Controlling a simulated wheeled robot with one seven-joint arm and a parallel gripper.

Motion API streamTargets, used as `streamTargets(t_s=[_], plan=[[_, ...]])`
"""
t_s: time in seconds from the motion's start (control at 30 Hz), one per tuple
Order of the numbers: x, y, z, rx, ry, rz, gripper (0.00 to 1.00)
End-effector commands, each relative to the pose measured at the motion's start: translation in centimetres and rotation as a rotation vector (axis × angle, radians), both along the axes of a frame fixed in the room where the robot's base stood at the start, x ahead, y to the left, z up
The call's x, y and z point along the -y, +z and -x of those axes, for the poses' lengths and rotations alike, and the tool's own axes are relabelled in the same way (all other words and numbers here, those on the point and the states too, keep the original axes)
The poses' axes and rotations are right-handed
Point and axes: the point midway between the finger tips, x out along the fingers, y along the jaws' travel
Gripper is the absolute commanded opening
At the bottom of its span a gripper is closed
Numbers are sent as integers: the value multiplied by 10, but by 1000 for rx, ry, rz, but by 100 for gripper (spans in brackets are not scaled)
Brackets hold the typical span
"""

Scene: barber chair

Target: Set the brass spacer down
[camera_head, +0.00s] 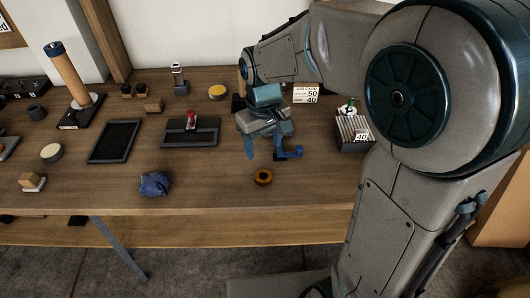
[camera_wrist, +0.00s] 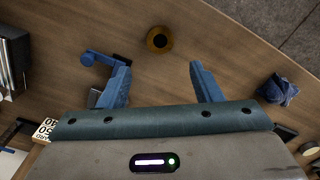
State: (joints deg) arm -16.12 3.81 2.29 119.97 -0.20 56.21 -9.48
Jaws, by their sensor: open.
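The brass spacer (camera_head: 258,180), a short golden-brown ring with a dark hole, lies flat on the wooden table (camera_head: 215,195) near its front edge. It also shows at the top of the wrist view (camera_wrist: 151,45). My gripper (camera_head: 264,152) is open, with its two blue fingers spread and nothing between them. In the wrist view my gripper (camera_wrist: 160,68) has the spacer beyond its fingertips, roughly centred between them and apart from them.
A blue crank-shaped piece (camera_head: 290,153) stands close beside my right-hand finger. A crumpled blue cloth (camera_head: 155,184) lies to the left. Behind are a black tray with a red-knobbed piece (camera_head: 191,122) and a ridged block (camera_head: 354,137). Bare table surrounds the spacer.

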Motion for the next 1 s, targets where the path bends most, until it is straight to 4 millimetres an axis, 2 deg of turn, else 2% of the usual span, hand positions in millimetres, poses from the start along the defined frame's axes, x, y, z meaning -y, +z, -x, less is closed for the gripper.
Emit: streamTargets(t_s=[0.17, 0.27, 0.37, 0.5, 0.7, 0.83, 1.0], plan=[[2, 6, 1, 3, -7, -1, 59], [14, 12, 9, 21, -44, -5, 59], [36, 21, 25, 56, -119, -13, 59], [72, 30, 58, 113, -257, -28, 59], [105, 32, 100, 184, -420, -49, 59], [113, 29, 116, 209, -479, -57, 59], [116, 28, 121, 216, -499, -60, 59]])
